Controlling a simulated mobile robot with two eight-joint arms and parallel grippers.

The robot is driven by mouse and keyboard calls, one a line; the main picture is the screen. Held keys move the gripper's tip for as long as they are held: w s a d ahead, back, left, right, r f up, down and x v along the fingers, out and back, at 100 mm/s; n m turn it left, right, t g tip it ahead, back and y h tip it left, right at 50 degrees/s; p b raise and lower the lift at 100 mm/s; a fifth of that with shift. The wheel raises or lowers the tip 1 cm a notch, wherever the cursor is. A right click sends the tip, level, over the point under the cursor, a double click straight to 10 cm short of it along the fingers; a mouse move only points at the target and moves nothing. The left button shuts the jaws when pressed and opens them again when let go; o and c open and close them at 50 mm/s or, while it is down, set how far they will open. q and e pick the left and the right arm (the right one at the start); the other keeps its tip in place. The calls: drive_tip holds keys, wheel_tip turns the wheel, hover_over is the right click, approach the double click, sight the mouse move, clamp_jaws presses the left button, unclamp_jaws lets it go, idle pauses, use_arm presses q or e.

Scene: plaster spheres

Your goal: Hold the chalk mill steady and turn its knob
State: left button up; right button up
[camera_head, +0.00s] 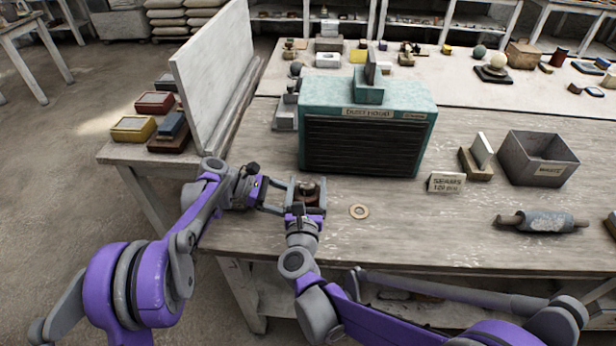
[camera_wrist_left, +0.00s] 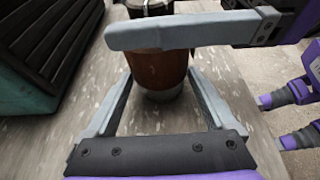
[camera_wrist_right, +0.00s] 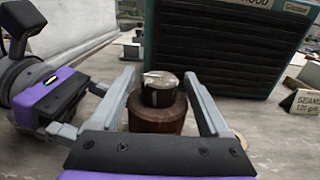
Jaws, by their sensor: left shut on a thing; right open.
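The chalk mill has a brown body (camera_wrist_right: 157,119) and a dark knob with a pale metal top (camera_wrist_right: 160,86). It stands upright on the bench, left of the centre of the head view (camera_head: 307,198). My left gripper (camera_wrist_left: 160,78) is shut on the mill's brown body, one finger on each side. My right gripper (camera_wrist_right: 158,84) is open, its fingers on either side of the knob with gaps visible. One right finger crosses in front of the mill in the left wrist view and hides part of its upper body.
A teal dust hood (camera_head: 425,135) stands just behind the mill. A wooden ring (camera_head: 359,206) lies to the mill's right. A sign (camera_head: 446,183), a grey waste bin (camera_head: 540,172) and a roller (camera_head: 543,222) are further right. A pale upright board (camera_head: 215,75) stands at left.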

drive_tip(key=shift+w, duration=1.45)
drive_tip(key=shift+c, duration=0.2)
clamp_jaws()
